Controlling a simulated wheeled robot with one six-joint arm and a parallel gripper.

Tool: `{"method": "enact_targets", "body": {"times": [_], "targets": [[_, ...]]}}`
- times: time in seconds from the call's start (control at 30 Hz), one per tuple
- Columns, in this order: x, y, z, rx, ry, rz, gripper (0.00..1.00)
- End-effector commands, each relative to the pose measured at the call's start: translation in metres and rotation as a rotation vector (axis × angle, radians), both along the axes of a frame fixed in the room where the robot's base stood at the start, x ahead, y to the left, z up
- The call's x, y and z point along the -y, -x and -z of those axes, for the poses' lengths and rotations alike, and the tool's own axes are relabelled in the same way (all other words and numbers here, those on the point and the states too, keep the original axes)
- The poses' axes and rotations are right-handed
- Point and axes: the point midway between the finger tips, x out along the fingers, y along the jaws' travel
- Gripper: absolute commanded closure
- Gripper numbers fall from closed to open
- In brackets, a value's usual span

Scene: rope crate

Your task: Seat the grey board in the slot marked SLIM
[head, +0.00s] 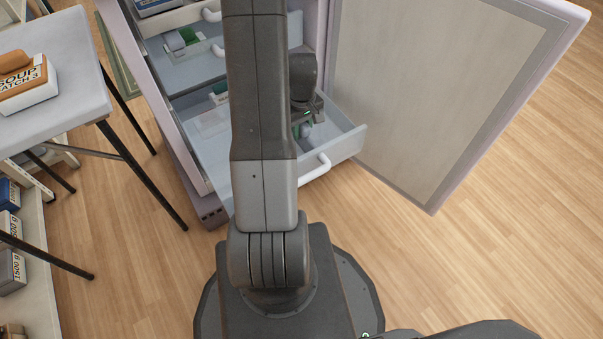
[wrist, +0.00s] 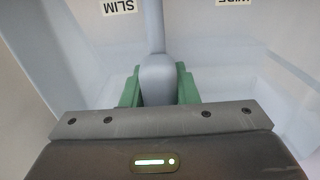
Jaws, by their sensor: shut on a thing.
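My gripper (wrist: 158,84) points down into the open lower drawer (head: 347,144), and its body also shows there in the head view (head: 303,92). Its green fingers are shut on a pale grey rounded piece (wrist: 157,72), which I take for the grey board. A narrow pale strip runs from it to the top edge of the wrist view; I cannot tell whether this is the board or a divider. The SLIM label (wrist: 119,6) is upside down, left of the strip. The board's lower edge and the slot mouth are hidden.
A partly cut-off label, seemingly WIDE (wrist: 235,2), lies right of the strip. Upper drawers (head: 215,50) are also pulled out. An open cabinet door (head: 420,85) stands at right. A table (head: 70,75) with a soup box (head: 28,92) is at left.

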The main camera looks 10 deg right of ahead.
Motion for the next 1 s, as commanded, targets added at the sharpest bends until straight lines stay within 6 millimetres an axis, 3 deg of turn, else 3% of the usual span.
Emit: {"method": "enact_targets", "body": {"times": [0.27,0.3,0.4,0.83,1.0], "targets": [[0.000,0.000,0.001,0.000,0.000,0.000,1.00],[0.000,0.000,0.001,0.000,0.000,0.000,0.67],[0.000,0.000,0.001,0.000,0.000,0.000,0.47],[0.000,0.000,0.001,0.000,0.000,0.000,0.47],[0.000,0.000,-0.015,0.001,0.001,0.000,0.47]]}}
